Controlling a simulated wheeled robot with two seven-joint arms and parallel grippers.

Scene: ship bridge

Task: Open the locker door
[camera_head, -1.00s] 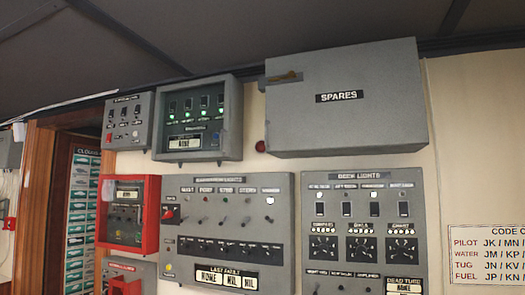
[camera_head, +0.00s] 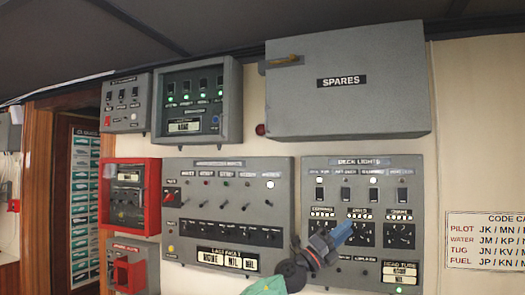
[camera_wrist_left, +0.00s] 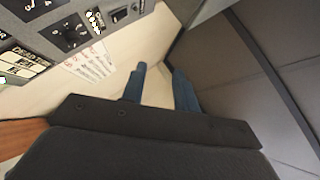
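The locker is a grey wall cabinet whose door (camera_head: 350,110) is marked SPARES, high on the wall in the head view. The door is shut. A small brass-coloured handle (camera_head: 284,60) sits at its upper left edge. My left gripper (camera_head: 335,237), with blue fingers, is below the locker, in front of the lower part of the deck lights panel, apart from the handle. In the left wrist view my left gripper (camera_wrist_left: 160,72) has its two fingers apart with nothing between them. The locker is not clearly seen in that view. My right gripper is not in view.
The deck lights panel (camera_head: 362,178) and another switch panel (camera_head: 225,175) are below the locker. A grey box with green lights (camera_head: 197,135) and a red-framed box (camera_head: 130,165) are on the left. The wall right of the locker is bare above a code card (camera_head: 487,242).

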